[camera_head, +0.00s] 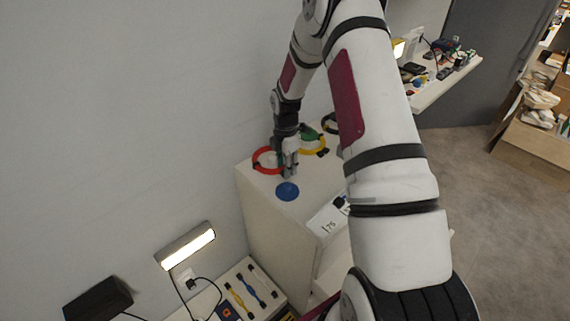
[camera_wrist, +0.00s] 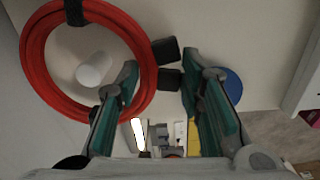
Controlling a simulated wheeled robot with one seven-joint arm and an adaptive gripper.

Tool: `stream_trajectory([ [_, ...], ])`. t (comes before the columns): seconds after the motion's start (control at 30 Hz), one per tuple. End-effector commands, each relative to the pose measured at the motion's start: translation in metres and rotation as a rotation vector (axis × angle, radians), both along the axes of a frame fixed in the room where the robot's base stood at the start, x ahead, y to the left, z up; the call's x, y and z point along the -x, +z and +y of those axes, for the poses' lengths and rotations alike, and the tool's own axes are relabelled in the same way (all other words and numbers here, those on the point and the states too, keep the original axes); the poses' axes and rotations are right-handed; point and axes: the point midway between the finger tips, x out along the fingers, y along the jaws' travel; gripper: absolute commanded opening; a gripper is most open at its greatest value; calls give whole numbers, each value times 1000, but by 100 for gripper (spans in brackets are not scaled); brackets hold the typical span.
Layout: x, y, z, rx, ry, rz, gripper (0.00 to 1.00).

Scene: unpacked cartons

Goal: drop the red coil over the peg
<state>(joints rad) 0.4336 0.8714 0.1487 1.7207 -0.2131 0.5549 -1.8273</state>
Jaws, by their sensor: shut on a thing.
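The red coil (camera_wrist: 37,72) is a ring with a black band at its top and black tabs (camera_wrist: 170,78) at its right side. My gripper (camera_wrist: 160,82) has its fingers on either side of the tabs and holds the coil there. A short white peg (camera_wrist: 93,68) shows through the coil's opening in the wrist view, right of its left rim. I cannot tell how high the coil is above the peg's base. In the head view the red coil (camera_head: 257,164) is beside my gripper (camera_head: 288,172), over the white cabinet top; the peg is not clear there.
A blue disc (camera_head: 287,191) lies on the white cabinet top (camera_head: 318,186), near my gripper. A yellow coil (camera_head: 315,150) and a green thing (camera_head: 308,133) are behind it. The wall (camera_head: 150,110) stands close on the left. A lit lamp (camera_head: 187,246) is lower left.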

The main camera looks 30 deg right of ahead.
Motion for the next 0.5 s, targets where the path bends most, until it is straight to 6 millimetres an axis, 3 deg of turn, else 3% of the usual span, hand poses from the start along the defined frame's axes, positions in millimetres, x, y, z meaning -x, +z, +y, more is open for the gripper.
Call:
stream_trajectory([
  [0.5,-1,-14,0,0,-1,-1,2],
])
